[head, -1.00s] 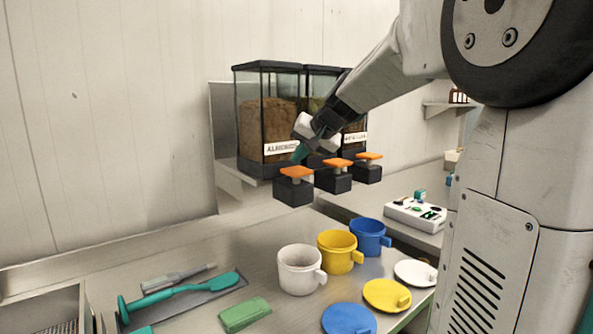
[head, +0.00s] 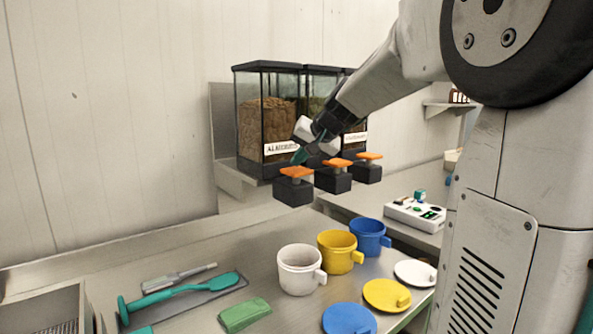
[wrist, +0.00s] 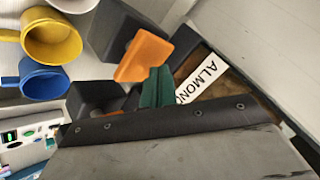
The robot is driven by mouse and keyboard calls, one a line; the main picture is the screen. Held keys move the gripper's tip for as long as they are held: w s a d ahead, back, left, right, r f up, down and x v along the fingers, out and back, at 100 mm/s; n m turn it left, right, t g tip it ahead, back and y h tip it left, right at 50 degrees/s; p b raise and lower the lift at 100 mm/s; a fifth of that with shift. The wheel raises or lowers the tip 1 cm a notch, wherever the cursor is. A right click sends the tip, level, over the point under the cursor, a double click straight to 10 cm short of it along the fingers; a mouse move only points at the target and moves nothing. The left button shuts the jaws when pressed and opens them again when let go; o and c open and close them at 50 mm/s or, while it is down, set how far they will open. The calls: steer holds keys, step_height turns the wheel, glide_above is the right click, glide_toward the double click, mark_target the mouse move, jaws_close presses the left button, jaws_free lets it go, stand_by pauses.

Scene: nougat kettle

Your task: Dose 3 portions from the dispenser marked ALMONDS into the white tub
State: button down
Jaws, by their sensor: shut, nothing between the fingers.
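The ALMONDS dispenser (head: 266,125) is a clear bin of brown pieces with a black frame, leftmost of the row on the wall shelf. Its label (wrist: 201,78) reads "ALMON" in the wrist view. Its orange paddle (head: 296,172) tops a dark outlet block; the paddle also shows in the wrist view (wrist: 143,56). My gripper (head: 300,155) is shut and empty, its green fingertips (wrist: 157,88) just above or beside that paddle; I cannot tell whether they touch. The white tub (head: 299,270) stands on the steel counter below, its inside mostly hidden.
Two more dispensers with orange paddles (head: 337,162) (head: 369,156) stand to the right. A yellow tub (head: 340,251) and a blue tub (head: 370,237) stand beside the white one. Lids, a green block (head: 245,315) and a teal utensil (head: 180,293) lie nearby. A white panel device (head: 415,213) is at right.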

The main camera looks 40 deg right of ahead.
mark_target(299, 170)
steer(key=shift+f, duration=1)
stand_by(0.8)
stand_by(0.4)
steer(key=shift+r, duration=1.45)
steer(key=shift+r, duration=2.5)
